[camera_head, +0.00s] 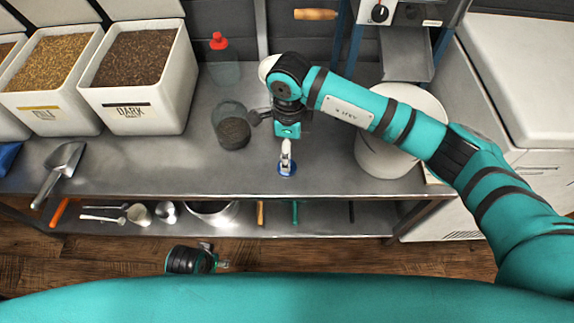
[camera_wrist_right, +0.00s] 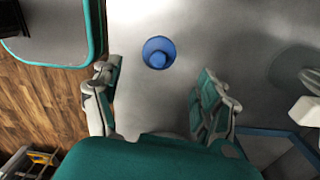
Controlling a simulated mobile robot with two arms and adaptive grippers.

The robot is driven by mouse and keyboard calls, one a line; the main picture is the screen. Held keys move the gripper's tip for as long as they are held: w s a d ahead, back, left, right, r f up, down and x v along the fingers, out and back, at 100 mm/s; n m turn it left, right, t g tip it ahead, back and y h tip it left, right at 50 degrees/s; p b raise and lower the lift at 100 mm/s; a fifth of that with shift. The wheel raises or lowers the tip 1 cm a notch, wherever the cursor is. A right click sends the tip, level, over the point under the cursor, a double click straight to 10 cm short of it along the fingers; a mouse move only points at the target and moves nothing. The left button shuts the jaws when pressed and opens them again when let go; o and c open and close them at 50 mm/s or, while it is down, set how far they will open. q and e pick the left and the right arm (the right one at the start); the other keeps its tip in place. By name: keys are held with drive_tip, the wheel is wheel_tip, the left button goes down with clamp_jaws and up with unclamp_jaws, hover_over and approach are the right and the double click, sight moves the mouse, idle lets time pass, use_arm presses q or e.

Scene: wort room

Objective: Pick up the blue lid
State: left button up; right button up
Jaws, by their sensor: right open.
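The blue lid (camera_head: 287,170) lies flat on the steel bench near its front edge. In the head view my right gripper (camera_head: 286,150) hangs above it and hides part of it. In the right wrist view the lid (camera_wrist_right: 159,54) shows whole, round with a raised knob, ahead of the gap between the fingers. There my right gripper (camera_wrist_right: 158,92) is open and empty, its two fingers apart and not touching the lid. My left gripper (camera_head: 212,258) is low in front of the bench, partly hidden; its opening is unclear.
A jar with dark contents (camera_head: 233,130) stands left of the right gripper. A red-capped bottle (camera_head: 222,65) is behind it. A large white bucket (camera_head: 385,155) stands to the right. Grain bins (camera_head: 150,110) and a metal scoop (camera_head: 62,165) are at left. Utensils lie on the lower shelf.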

sight(293, 166)
drive_tip(key=f, duration=0.5)
drive_tip(key=shift+s+a+f+b, duration=0.15)
drive_tip(key=shift+a+f+b, duration=0.1)
drive_tip(key=shift+f+b, duration=0.1)
drive_tip(key=shift+f, duration=0.15)
use_arm(q)
drive_tip(key=r, duration=0.2)
drive_tip(key=shift+w+r, duration=0.35)
use_arm(e)
drive_tip(key=shift+c, duration=0.4)
drive_tip(key=c, duration=1)
use_arm(q)
drive_tip(key=shift+s+f, duration=0.1)
drive_tip(key=shift+f, duration=0.05)
use_arm(e)
drive_tip(key=shift+o, duration=0.2)
